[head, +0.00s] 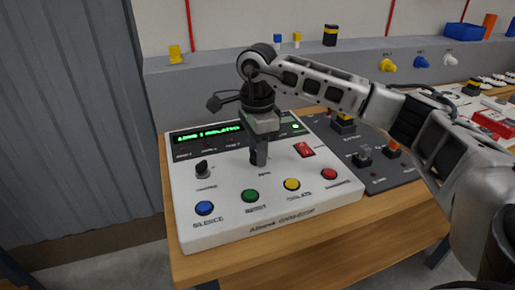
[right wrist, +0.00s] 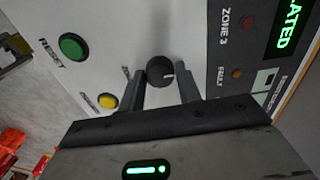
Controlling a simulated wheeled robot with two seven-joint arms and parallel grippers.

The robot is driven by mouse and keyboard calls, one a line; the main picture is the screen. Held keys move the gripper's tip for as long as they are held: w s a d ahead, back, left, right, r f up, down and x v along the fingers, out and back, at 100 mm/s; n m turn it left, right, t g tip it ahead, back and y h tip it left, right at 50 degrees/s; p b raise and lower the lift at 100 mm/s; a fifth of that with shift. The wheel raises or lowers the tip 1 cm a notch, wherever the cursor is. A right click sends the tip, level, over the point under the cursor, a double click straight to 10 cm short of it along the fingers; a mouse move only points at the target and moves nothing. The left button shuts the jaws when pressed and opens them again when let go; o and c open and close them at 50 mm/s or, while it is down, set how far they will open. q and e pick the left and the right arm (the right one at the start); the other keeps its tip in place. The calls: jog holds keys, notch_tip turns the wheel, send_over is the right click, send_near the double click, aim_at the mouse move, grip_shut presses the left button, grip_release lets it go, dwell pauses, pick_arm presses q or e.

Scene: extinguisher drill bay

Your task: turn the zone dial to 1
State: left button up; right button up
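The control panel (head: 330,198) is a white box with a green lit display (head: 208,133), whose small text I cannot read surely. The dial (right wrist: 160,71), which I take for the zone dial, is a dark round knob with a small light mark, in the upper middle of the right wrist view. My right gripper (head: 259,158) points down at the panel and hides this dial in the head view. In the right wrist view its two fingers (right wrist: 162,80) flank the knob closely and seem to touch it. My left gripper is not in view.
Another black knob (head: 202,169) stands left of the gripper. Blue (head: 204,208), green (head: 250,196), yellow (head: 292,184) and red (head: 329,174) buttons line the panel's front. A red switch (head: 303,150) is just right of the gripper. A dark panel (head: 385,172) stands farther right.

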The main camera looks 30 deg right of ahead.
jog(key=o, duration=0.3)
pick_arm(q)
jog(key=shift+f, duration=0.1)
pick_arm(e)
jog(key=shift+r, duration=0.2)
pick_arm(q)
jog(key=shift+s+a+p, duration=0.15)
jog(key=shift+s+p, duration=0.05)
jog(key=shift+p, duration=0.35)
pick_arm(e)
notch_tip(320, 180, up, 16)
jog(key=shift+f, duration=0.25)
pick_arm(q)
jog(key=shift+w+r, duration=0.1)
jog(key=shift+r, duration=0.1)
